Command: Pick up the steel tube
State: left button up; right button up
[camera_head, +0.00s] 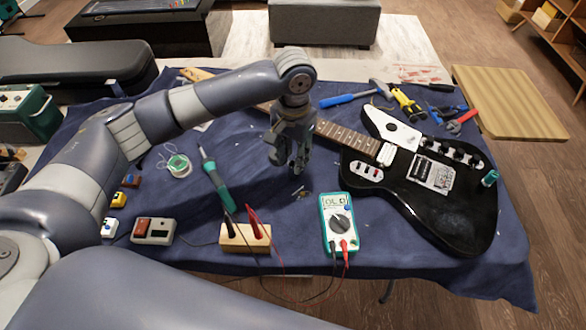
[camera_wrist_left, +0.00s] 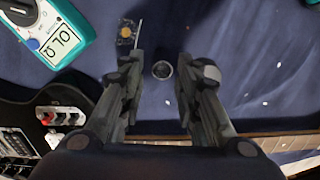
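The steel tube (camera_wrist_left: 162,70) shows in the left wrist view as a small dark round ring, seen end-on, on the blue cloth. It lies between the fingertips of my left gripper (camera_wrist_left: 168,82), with a gap on each side. In the head view my left gripper (camera_head: 293,160) points down over the middle of the cloth, open, between the soldering iron and the guitar. I cannot make out the tube in the head view, where the gripper seems to hide it. My right gripper is not in view.
A black electric guitar (camera_head: 440,215) lies right of the gripper, its neck passing behind. A teal multimeter (camera_head: 340,222) and a wooden block (camera_head: 245,237) with probes stand nearer. A teal soldering iron (camera_head: 217,185) is on the left. Small parts (camera_head: 302,194) lie close by.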

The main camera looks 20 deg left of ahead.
aim_at(293, 164)
pick_arm(q)
jog(key=shift+w+a+f, duration=0.1)
jog(key=shift+a+f, duration=0.05)
jog(key=shift+f, duration=2.85)
grip_shut()
